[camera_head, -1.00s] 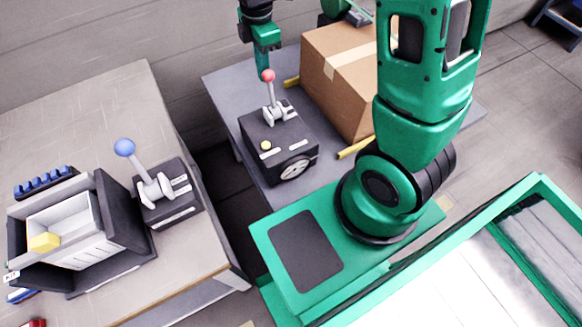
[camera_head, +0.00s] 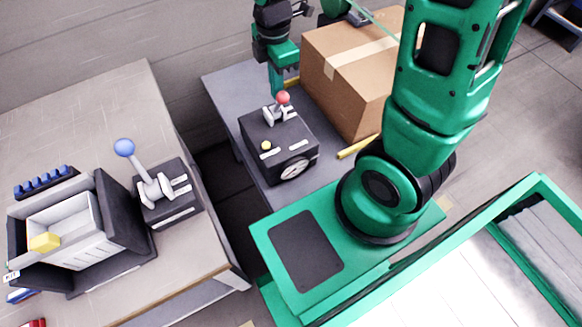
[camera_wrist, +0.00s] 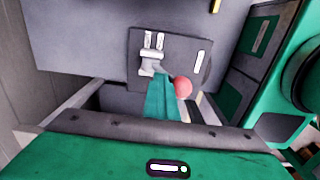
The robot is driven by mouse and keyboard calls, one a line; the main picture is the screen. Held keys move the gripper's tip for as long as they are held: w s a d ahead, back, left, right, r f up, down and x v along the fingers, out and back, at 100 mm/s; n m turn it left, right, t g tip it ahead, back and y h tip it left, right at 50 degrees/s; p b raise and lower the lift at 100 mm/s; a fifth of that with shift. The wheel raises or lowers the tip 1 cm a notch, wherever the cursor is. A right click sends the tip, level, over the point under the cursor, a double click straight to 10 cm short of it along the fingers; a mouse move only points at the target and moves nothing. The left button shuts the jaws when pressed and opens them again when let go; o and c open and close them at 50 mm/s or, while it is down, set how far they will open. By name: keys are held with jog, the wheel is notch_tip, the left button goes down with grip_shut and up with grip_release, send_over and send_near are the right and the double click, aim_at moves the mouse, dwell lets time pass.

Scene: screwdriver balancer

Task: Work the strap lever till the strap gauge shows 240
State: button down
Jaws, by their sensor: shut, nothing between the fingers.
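A lever with a red ball knob (camera_head: 283,97) stands on a black box (camera_head: 262,138) on the grey table. The lever leans over, its knob low over the box. A round dial (camera_head: 295,169) is on the box's front face; its reading is too small to tell. My gripper (camera_head: 277,90) is shut and empty, pointing down right behind the knob. In the wrist view my green fingers (camera_wrist: 162,98) are beside the red knob (camera_wrist: 183,88); I cannot tell if they touch it.
A taped cardboard box (camera_head: 350,75) stands right of the lever box, with yellow strips (camera_head: 357,147) by it. On the left table are a blue-knobbed lever (camera_head: 124,148) and a dark bin (camera_head: 115,215) holding a yellow block (camera_head: 44,242). A gap separates the tables.

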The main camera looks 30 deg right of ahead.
jog(key=shift+s, duration=0.45)
jog(key=w, duration=1)
jog(key=shift+s, duration=0.1)
dwell(0.4)
dwell(2.7)
dwell(0.6)
dwell(2.7)
